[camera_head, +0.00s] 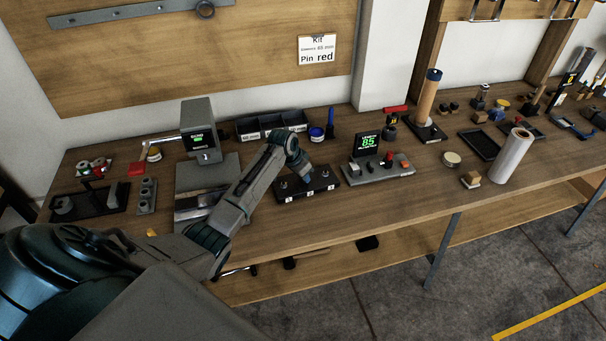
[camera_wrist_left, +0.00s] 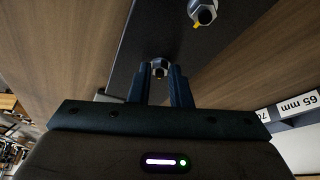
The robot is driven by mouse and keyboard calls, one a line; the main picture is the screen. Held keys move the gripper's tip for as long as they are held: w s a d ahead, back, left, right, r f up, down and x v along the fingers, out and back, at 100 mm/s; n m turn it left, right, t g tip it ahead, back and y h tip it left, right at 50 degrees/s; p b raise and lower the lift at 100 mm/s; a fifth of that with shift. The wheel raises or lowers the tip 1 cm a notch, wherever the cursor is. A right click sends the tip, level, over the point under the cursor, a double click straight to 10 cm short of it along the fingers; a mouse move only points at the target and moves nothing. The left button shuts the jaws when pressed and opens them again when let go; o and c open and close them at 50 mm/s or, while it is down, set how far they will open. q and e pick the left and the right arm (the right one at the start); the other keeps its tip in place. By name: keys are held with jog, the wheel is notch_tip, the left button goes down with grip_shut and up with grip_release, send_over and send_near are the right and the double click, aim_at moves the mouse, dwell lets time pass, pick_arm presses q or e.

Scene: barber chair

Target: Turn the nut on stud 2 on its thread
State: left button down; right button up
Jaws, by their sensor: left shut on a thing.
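A black stud plate (camera_head: 300,193) with a row of short studs and small white number labels along its front lies on the bench. My left gripper (camera_head: 306,177) points down at the middle of this plate, between the left stud (camera_head: 283,184) and the right stud (camera_head: 325,173). In the left wrist view my left gripper (camera_wrist_left: 160,72) is shut on a silver hex nut (camera_wrist_left: 160,66), one finger on each side. It appears to be the nut on stud 2, whose label I cannot read. Another nut (camera_wrist_left: 204,12) with a yellow mark sits apart. My right gripper is out of view.
A grey device with a green display reading 85 (camera_head: 369,145) stands close right of the plate. Behind are dark bins (camera_head: 272,124), a blue-lidded jar (camera_head: 316,134) and a blue upright tool (camera_head: 330,122). A grey display stand (camera_head: 200,130) is to the left. Bare bench lies in front.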

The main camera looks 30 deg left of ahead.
pick_arm(q)
jog(key=shift+a+m+h+b, duration=0.1)
jog(key=shift+m+h+b, duration=0.25)
jog(key=shift+m, duration=0.85)
jog(key=shift+w+m+g+h+b, duration=0.1)
jog(key=shift+m+g+h+b, duration=0.3)
jog(key=shift+m, duration=0.7)
jog(key=shift+a, duration=0.1)
jog(key=c, duration=1.3)
grip_release()
jog(key=shift+c, duration=0.2)
jog(key=b+v, duration=0.2)
jog(key=v, duration=0.9)
jog(key=shift+b, duration=0.3)
jog(key=shift+f, duration=0.15)
